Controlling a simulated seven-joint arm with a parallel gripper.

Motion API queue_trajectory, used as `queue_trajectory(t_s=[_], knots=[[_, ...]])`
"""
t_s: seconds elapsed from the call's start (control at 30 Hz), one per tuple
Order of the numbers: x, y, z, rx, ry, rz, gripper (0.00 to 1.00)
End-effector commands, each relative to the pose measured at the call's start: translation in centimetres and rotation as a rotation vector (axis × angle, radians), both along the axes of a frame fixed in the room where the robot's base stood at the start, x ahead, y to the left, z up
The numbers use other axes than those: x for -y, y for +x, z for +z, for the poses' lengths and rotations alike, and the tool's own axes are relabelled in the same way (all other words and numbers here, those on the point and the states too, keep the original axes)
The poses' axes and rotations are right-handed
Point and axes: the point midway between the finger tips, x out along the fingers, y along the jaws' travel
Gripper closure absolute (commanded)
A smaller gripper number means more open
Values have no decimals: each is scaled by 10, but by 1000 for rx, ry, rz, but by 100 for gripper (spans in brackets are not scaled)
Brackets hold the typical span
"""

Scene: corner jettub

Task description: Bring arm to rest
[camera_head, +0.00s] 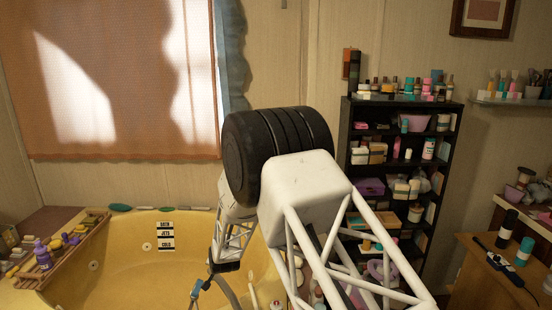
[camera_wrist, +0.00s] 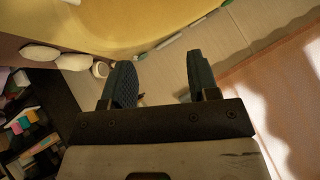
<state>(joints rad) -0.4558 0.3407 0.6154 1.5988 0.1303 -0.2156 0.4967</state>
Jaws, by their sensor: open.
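My arm (camera_head: 305,195), with white truss links and a thick black joint, reaches up and forward in the head view. Its far end bends down over the yellow corner tub (camera_head: 120,262). My gripper (camera_wrist: 160,82) is open in the wrist view, with its two dark teal fingers apart and nothing between them. In the head view only a bit of the gripper shows at the bottom, beside the arm, and the lower edge cuts it off. The tub's yellow wall (camera_wrist: 135,20) and rim lie beyond the fingers in the wrist view.
A black shelf (camera_head: 345,145) full of bottles and boxes stands right of the arm. A wooden bath rack (camera_head: 75,255) with purple bottles crosses the tub's left side. A wooden cabinet (camera_head: 485,285) with toiletries stands at right. An orange blind (camera_head: 120,80) hangs behind the tub.

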Motion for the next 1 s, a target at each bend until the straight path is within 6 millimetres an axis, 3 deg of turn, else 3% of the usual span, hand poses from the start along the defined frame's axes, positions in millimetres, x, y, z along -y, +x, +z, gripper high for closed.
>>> queue_trajectory(t_s=[0.03, 0.1, 0.47, 0.77, 1.0], knots=[[11, -2, 19, -4, -8, 0, 45], [27, -7, 39, -16, -23, 1, 45], [104, -45, 136, -76, -97, 13, 45], [168, -94, 207, -127, -155, 25, 45], [217, -144, 254, -173, -200, 36, 45]])
